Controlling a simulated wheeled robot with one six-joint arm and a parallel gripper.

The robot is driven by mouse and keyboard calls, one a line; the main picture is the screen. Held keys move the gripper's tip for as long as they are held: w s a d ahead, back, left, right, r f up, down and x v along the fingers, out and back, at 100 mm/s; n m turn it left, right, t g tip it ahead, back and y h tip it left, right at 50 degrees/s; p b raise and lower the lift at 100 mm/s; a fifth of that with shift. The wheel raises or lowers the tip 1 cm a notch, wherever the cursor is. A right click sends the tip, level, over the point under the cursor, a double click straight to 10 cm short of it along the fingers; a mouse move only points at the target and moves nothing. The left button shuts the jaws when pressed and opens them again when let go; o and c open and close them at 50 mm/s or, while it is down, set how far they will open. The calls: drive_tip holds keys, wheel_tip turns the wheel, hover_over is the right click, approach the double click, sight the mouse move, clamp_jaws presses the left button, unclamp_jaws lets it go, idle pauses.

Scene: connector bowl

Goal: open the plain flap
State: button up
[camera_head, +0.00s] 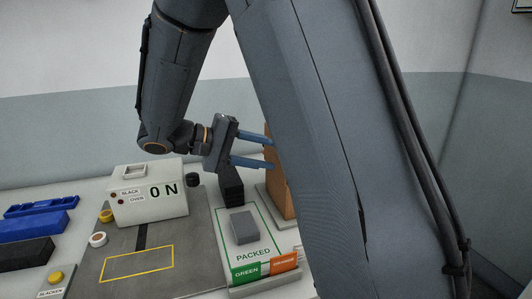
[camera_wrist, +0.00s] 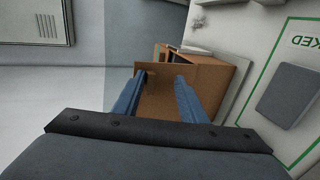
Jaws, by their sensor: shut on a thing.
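A brown cardboard-like box (camera_head: 284,203) stands at the right end of the bench, mostly hidden behind my arm in the head view. In the wrist view the gripper (camera_wrist: 160,77) is shut on the flap, but the exact contact is hard to see. No print shows on the flap.
A white tray marked PACKED (camera_head: 222,240) holds a grey block (camera_head: 243,228) beside the box. Blue and black parts (camera_head: 33,227) lie at far left. A black block (camera_head: 231,186) stands near the box.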

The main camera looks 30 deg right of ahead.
drive_tip(key=shift+a, duration=0.15)
drive_tip(key=b+v, duration=0.1)
drive_tip(key=v, duration=0.6)
drive_tip(key=shift+a+r, duration=0.15)
drive_tip(key=shift+a, duration=0.1)
idle(0.4)
